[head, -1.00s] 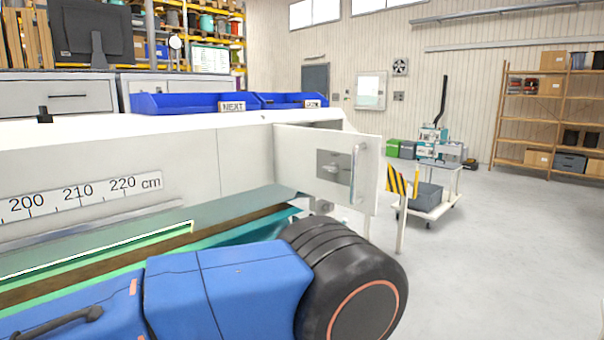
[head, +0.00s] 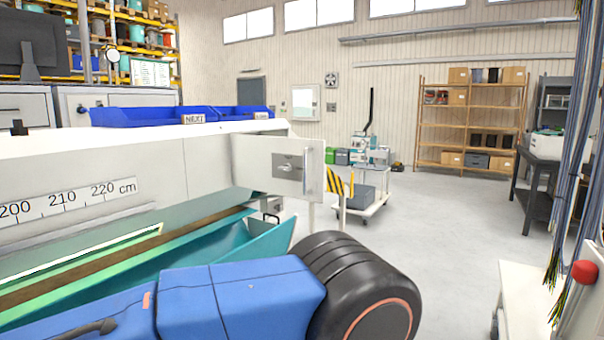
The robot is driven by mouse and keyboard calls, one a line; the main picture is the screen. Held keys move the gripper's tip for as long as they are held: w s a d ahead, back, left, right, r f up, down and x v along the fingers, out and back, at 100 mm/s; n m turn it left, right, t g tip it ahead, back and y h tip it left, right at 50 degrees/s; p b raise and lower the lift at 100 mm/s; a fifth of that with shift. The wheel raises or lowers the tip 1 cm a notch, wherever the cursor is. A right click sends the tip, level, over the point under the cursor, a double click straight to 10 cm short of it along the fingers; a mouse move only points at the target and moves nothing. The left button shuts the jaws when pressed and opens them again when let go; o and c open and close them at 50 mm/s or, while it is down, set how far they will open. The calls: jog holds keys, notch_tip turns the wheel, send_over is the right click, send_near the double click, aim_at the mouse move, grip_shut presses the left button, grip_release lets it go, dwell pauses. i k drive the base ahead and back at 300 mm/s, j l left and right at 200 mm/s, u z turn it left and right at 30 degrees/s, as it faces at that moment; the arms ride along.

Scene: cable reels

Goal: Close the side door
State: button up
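The side door (head: 257,168) is a white panel on the right end of the long white machine (head: 190,162) in the head view. It stands open, swung out from the machine. It has a grey latch plate (head: 288,167) and an upright bar handle (head: 305,172) near its free edge. A blue arm link of mine with a black rounded joint fills the lower middle, in front of and below the door. My gripper is not in view.
A teal tray (head: 235,250) juts out below the door. A yellow-black striped post (head: 341,184) and a wheeled cart (head: 362,196) stand beyond it. Hanging cables (head: 572,150) and a red button (head: 584,272) on a white unit are at the right. The floor between is clear.

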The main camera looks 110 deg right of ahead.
aim_at(255, 160)
jog(key=j+z, duration=0.2)
jog(key=z, duration=0.2)
jog(key=k+j+z, duration=0.15)
jog(key=z, duration=0.2)
jog(key=k+j+z, duration=0.1)
jog(key=z, duration=0.3)
jog(key=l+z, duration=0.55)
jog(key=z, duration=0.25)
jog(key=i+l+z, duration=0.1)
jog(key=l+z, duration=0.15)
jog(key=z, duration=0.15)
jog(key=i+l+z, duration=0.15)
jog(key=z, duration=0.25)
jog(key=i+l+z, duration=0.1)
jog(key=z, duration=0.25)
jog(key=i+z, duration=0.3)
jog(key=j+z, duration=0.2)
jog(key=j, duration=0.15)
jog(key=k+j+z, duration=0.15)
jog(key=z, duration=0.25)
jog(key=k+z, duration=0.4)
jog(key=k+j+u, duration=0.25)
jog(key=u, duration=0.15)
jog(key=k, duration=0.15)
